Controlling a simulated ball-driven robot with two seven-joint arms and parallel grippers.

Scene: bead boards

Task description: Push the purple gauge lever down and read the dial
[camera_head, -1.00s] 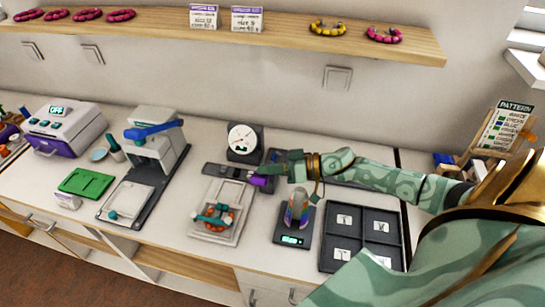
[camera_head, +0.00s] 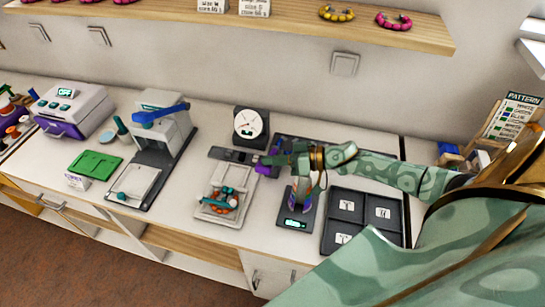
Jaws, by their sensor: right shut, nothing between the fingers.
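The dial gauge (camera_head: 249,124) has a round white face with a thin needle and stands at the back of the counter; the face is too small for me to read its marks. The purple gauge lever (camera_head: 267,171) sticks out in front of and right of the dial. My right gripper (camera_head: 268,160) is shut and empty, its fingertips at the lever, apparently touching it from above; the fingers hide part of the lever. My left gripper is not in view.
A bead board (camera_head: 222,205) with teal and orange parts lies left of the lever. A scale (camera_head: 295,219) holding a rainbow-coloured piece and a dark compartment tray (camera_head: 343,221) stand in front of my right arm. A press (camera_head: 157,128) with a blue handle stands left.

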